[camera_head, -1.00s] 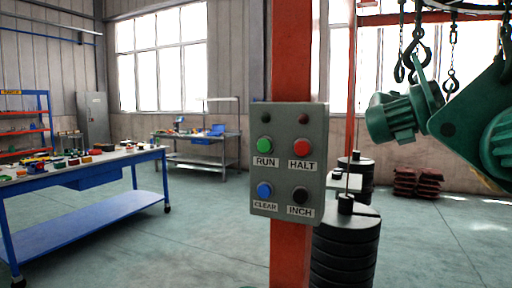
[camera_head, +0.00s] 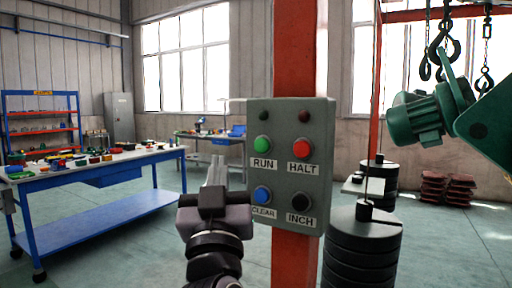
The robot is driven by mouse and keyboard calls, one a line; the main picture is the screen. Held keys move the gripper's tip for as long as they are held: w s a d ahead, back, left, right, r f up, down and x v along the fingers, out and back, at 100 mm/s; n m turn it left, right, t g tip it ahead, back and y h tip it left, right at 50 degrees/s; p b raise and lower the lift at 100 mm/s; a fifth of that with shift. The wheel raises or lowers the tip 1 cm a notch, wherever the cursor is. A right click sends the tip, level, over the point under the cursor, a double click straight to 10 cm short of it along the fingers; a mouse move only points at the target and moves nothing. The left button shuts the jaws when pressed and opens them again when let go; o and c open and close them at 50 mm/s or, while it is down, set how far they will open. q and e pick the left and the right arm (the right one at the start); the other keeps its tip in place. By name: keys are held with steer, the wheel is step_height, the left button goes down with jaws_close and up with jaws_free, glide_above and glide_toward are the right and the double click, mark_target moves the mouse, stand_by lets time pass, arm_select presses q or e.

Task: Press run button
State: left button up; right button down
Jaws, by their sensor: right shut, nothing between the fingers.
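A grey control box (camera_head: 291,165) is fixed to an orange-red post (camera_head: 295,60). The green RUN button (camera_head: 263,144) is at its upper left, with its label just below. The red HALT button (camera_head: 303,147) is to its right, the blue CLEAR button (camera_head: 262,195) below it and the black INCH button (camera_head: 300,201) at lower right. My right gripper (camera_head: 216,172) is shut and empty, pointing up and away just left of the box. My left gripper is not in view.
A blue workbench (camera_head: 98,172) with small parts stands at left. A stack of black weights (camera_head: 362,245) stands right of the post. A green hoist machine (camera_head: 425,115) and hooks (camera_head: 443,45) hang at upper right. The floor between bench and post is clear.

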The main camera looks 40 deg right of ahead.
mark_target(262, 146)
steer(key=shift+s+d+r+m+h, duration=0.1)
steer(key=shift+s+r+m+h, duration=0.2)
steer(key=shift+r, duration=0.15)
steer(key=shift+s+d+r+m+h, duration=0.1)
steer(key=shift+s+r+m+h, duration=0.1)
steer(key=shift+r+m, duration=0.15)
steer(key=shift+w+d+p, duration=0.1)
steer(key=shift+w+d, duration=0.5)
steer(key=shift+d, duration=0.75)
steer(key=shift+w+d+p, duration=0.15)
steer(key=shift+w+d, duration=0.45)
steer(key=shift+d, duration=0.7)
steer(key=shift+w+d+p, duration=0.1)
steer(key=shift+w+d, duration=0.5)
steer(key=shift+d, duration=0.75)
steer(key=shift+w+d+b, duration=0.1)
steer(key=shift+d+b, duration=0.2)
steer(key=shift+d, duration=0.05)
